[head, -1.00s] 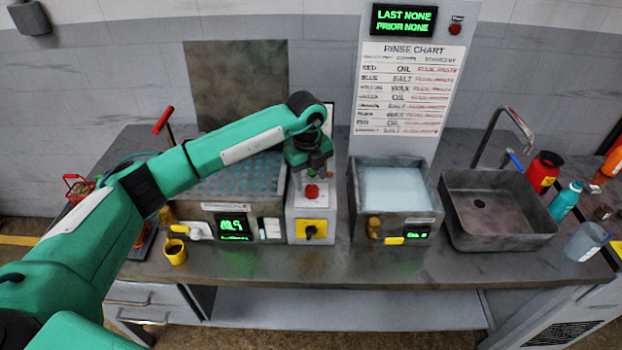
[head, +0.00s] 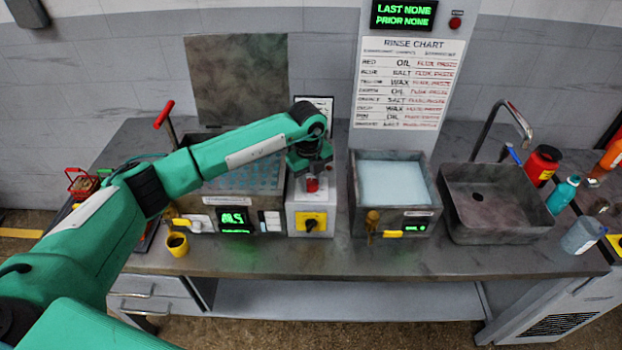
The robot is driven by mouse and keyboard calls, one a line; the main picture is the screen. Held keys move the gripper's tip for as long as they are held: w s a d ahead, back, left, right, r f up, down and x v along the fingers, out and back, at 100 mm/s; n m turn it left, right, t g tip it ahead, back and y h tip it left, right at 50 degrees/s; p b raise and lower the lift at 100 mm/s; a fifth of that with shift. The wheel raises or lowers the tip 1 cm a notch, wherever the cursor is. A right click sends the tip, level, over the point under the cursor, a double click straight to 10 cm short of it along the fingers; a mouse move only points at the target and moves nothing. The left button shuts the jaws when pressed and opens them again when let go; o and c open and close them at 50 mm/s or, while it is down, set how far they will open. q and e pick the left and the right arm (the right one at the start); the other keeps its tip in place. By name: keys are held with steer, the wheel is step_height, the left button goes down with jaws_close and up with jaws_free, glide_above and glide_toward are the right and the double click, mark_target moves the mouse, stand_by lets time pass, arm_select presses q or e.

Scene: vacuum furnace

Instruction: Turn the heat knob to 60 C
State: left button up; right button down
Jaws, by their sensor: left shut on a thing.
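A grey control box (head: 297,218) stands between the two tanks. A red knob (head: 312,185) sits on its top, and a yellow plate with a black rotary switch (head: 309,225) is on its front. My left gripper (head: 313,178) points down at the box and is shut on the red knob, whose upper part it hides. The left tank (head: 202,200) has a green-lit display (head: 234,220), with digits too blurred to read surely. I see no 60 C mark on any knob. My right gripper is not in view.
My left arm crosses in front of the left tank. A yellow cup (head: 177,245) stands near the bench's front edge. The right tank (head: 359,215), a sink (head: 494,225) and several bottles stand to the right.

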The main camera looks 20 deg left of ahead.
arm_select(q)
steer(key=shift+w+f+m+b, duration=0.1)
steer(key=shift+f+m+b, duration=0.05)
steer(key=shift+m+b, duration=0.45)
steer(key=m+b, duration=1)
steer(key=b, duration=0.2)
steer(key=m+b, duration=0.2)
steer(key=m, duration=0.1)
steer(key=shift+w+m+g+b, duration=0.1)
steer(key=shift+m+g+b, duration=0.2)
steer(key=shift+b, duration=0.1)
steer(key=shift+m+b, duration=0.55)
steer(key=shift+m, duration=0.65)
steer(key=shift+r+m+b, duration=0.25)
steer(key=shift+m+b, duration=0.65)
steer(key=shift+m, duration=0.5)
steer(key=o, duration=1)
steer(key=shift+c, duration=0.2)
